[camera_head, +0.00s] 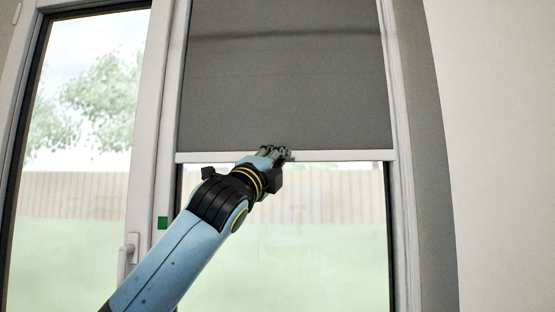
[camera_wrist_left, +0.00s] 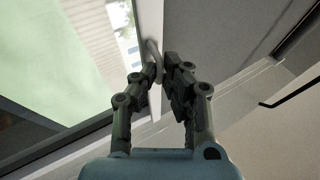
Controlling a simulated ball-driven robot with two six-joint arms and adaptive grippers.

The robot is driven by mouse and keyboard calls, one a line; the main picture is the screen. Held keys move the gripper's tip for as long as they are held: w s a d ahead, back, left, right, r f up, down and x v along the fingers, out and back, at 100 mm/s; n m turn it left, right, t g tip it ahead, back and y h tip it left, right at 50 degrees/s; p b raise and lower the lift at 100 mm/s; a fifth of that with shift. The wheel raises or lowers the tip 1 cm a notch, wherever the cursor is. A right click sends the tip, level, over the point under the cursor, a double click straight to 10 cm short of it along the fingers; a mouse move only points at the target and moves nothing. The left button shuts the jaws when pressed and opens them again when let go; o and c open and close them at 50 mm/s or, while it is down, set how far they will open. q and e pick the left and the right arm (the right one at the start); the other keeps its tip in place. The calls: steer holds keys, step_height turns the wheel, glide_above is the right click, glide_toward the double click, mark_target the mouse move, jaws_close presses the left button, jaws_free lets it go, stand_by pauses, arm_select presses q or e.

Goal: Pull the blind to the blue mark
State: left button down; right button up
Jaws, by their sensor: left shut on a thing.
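The grey roller blind (camera_head: 285,85) covers the upper part of the right window pane. Its white bottom bar (camera_head: 345,155) hangs level, a little above the height of the small green mark (camera_head: 162,222) on the frame to its left. No blue mark shows in either view. My left gripper (camera_head: 275,152) is at the middle of the bottom bar, shut on the blind. In the left wrist view its fingers (camera_wrist_left: 161,70) close around a pale curved piece at the bar; the fingers partly hide the contact. My right gripper is not in view.
A window door with a white handle (camera_head: 128,258) stands at the left, beyond my left arm. The white right window frame (camera_head: 400,220) borders the blind. Below the bar the glass is clear, with a fence and lawn outside. A bare wall (camera_head: 495,150) is at the right.

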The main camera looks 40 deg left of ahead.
arm_select(q)
step_height(320, 180, down, 30)
steer(key=b, duration=2.1)
steer(key=shift+f+b, duration=0.15)
steer(key=shift+b, duration=0.15)
steer(key=c, duration=1.5)
jaws_free()
steer(key=shift+o, duration=0.2)
steer(key=v, duration=1.2)
steer(key=shift+f, duration=0.1)
